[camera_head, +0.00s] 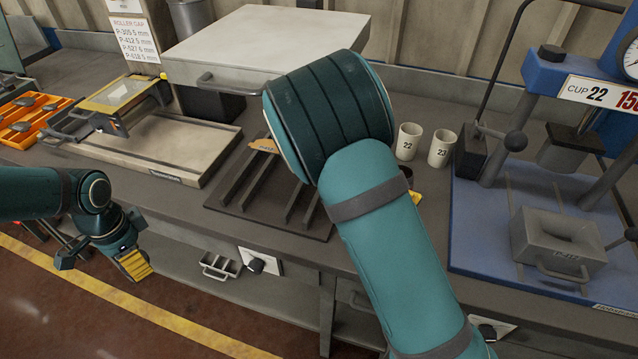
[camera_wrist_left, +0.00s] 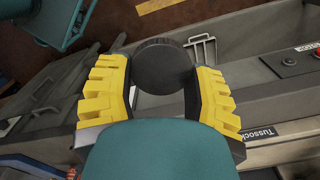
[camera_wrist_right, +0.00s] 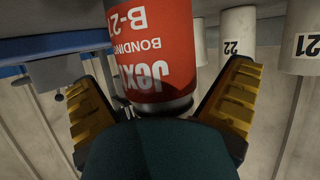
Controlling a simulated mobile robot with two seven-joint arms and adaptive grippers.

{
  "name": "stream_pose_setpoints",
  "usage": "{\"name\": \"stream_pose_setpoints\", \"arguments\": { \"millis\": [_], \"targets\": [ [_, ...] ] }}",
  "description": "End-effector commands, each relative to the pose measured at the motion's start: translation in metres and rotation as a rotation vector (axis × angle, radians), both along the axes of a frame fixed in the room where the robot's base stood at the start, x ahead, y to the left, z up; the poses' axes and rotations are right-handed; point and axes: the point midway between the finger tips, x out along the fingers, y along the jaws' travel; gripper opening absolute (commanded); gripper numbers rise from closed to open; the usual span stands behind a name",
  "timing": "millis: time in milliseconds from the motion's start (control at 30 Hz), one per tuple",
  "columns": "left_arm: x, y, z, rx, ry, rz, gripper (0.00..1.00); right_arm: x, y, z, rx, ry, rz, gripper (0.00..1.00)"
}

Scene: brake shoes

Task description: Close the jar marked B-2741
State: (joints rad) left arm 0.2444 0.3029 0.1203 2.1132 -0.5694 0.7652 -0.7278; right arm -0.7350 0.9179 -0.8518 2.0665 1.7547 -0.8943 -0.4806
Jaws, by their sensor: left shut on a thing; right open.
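The red jar (camera_wrist_right: 150,45) with white lettering, partly cut off as "B-27", shows upside down in the right wrist view. My right gripper (camera_wrist_right: 163,108) is open, with its yellow fingers on either side of the jar and gaps showing. My left gripper (camera_head: 133,265) is off the front of the bench at the left. In the left wrist view, it is shut on a dark round lid (camera_wrist_left: 163,65) between its yellow fingers.
White cups marked 22 (camera_head: 409,141) and 23 (camera_head: 441,148) stand right of my arm. A blue press (camera_head: 560,72) stands at the right. A slotted dark rack (camera_head: 240,190) and a grey tray (camera_head: 150,150) lie left of my arm. An orange tray (camera_head: 38,118) is at far left.

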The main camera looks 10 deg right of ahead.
Motion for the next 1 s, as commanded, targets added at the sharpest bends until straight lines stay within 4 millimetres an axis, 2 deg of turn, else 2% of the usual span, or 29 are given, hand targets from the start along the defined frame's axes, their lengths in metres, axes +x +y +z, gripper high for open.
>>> {"name": "stream_pose_setpoints", "arguments": {
  "millis": [133, 500, 733, 1000],
  "targets": [
    [0.0001, 0.0001, -0.0050, 0.000, 0.000, 0.000, 0.41, 0.0028, -0.0120, -0.0054, 0.000, -0.001, -0.001, 1.00],
    [0.0001, 0.0001, -0.0043, 0.000, 0.000, 0.000, 0.41, 0.0033, -0.0131, -0.0047, 0.000, -0.001, 0.000, 1.00],
    [0.0001, 0.0001, -0.0043, 0.000, 0.000, 0.000, 0.41, 0.0032, -0.0130, -0.0048, 0.000, -0.001, 0.000, 0.20],
    [0.0001, 0.0001, -0.0043, 0.000, 0.000, 0.000, 0.41, 0.0034, -0.0130, -0.0043, -0.001, -0.002, -0.001, 0.18]
  ]
}}
